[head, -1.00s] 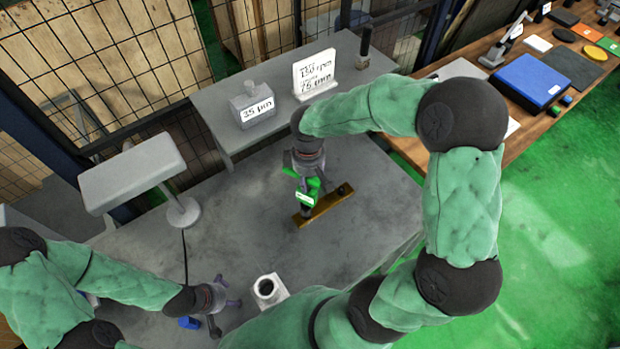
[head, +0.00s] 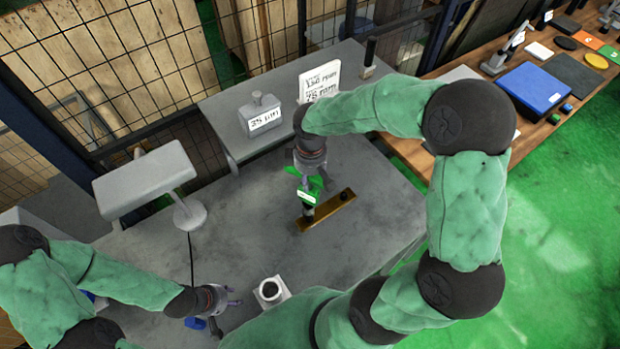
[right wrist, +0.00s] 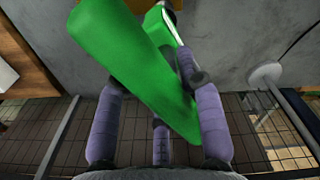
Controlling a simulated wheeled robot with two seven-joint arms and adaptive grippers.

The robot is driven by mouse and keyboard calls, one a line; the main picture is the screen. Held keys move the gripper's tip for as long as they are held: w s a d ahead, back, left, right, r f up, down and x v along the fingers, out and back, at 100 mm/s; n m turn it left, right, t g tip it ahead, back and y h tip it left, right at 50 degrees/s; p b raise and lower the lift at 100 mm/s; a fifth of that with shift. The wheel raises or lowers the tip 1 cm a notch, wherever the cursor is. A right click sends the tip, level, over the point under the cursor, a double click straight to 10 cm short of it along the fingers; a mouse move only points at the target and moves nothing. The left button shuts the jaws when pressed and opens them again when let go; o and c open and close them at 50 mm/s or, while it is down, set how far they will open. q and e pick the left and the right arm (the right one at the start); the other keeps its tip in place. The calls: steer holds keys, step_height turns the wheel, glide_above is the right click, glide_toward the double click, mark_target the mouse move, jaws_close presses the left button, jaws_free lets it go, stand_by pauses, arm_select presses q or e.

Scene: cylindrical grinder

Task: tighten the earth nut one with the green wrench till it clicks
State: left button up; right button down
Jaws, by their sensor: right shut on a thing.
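The green wrench (head: 309,190) is held by my right gripper (head: 306,176) above the brass bar (head: 333,212) on the grey table. Its lower end is over the left part of the bar, at a dark post there; whether it is seated on a nut I cannot tell. In the right wrist view the green wrench (right wrist: 130,60) fills the middle, between the fingers of my right gripper (right wrist: 160,90). The earth nut itself is hidden or too small to make out. My left gripper (head: 226,302) is low at the left front, away from the bar, its fingers apart and empty.
A grey block with a label (head: 262,115) and a white sign (head: 319,80) stand behind the bar. A grey lamp-like stand (head: 150,180) is at the left. A white block with a round hole (head: 271,291) sits near my left gripper.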

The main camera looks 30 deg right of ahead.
arm_select(q)
steer(key=shift+w+r, duration=0.15)
steer(key=shift+r, duration=0.25)
arm_select(e)
steer(key=shift+r, duration=0.55)
arm_select(q)
steer(key=shift+r+p, duration=0.1)
steer(key=shift+p, duration=0.25)
arm_select(e)
steer(key=shift+r, duration=0.1)
